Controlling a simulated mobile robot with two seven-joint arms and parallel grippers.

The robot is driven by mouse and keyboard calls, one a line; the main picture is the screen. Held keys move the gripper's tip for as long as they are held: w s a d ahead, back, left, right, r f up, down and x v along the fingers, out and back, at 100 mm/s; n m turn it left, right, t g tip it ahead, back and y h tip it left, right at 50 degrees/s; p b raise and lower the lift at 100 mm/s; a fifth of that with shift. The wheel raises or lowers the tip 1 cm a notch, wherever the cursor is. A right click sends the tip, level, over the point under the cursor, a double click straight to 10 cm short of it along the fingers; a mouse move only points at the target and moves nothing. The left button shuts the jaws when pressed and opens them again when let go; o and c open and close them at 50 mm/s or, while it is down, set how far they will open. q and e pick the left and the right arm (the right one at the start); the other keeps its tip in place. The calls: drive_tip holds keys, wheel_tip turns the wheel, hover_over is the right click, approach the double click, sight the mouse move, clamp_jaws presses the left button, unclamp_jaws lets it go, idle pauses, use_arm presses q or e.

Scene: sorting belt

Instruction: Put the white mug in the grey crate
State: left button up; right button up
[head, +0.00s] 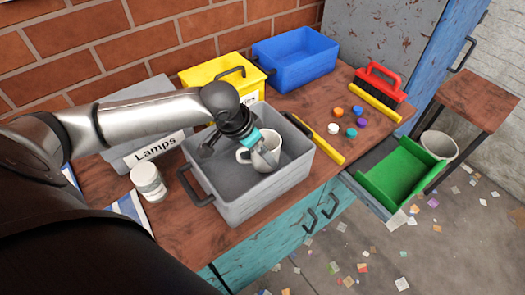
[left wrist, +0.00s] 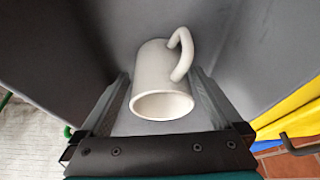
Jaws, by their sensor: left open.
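The white mug (head: 259,145) is inside the open grey crate (head: 272,196) at the table's front in the head view. My left gripper (head: 262,160) reaches down into this crate, with its fingers at the mug. In the left wrist view, the mug (left wrist: 155,72) lies between the two open fingers of the gripper (left wrist: 158,78), its mouth towards the camera and its handle at the upper right. Grey crate walls (left wrist: 60,35) surround it there. Whether the mug's base touches the crate floor is hidden. My right gripper is not in view.
A grey bin labelled Lamps (head: 128,146), a yellow bin (head: 207,75) and a blue bin (head: 300,60) stand behind. A white jar (head: 148,181) is left of the crate. A red brush (head: 381,82) and small coloured discs (head: 338,112) lie right.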

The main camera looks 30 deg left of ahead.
use_arm(q)
drive_tip(key=p+v, duration=0.2)
drive_tip(key=v, duration=0.6)
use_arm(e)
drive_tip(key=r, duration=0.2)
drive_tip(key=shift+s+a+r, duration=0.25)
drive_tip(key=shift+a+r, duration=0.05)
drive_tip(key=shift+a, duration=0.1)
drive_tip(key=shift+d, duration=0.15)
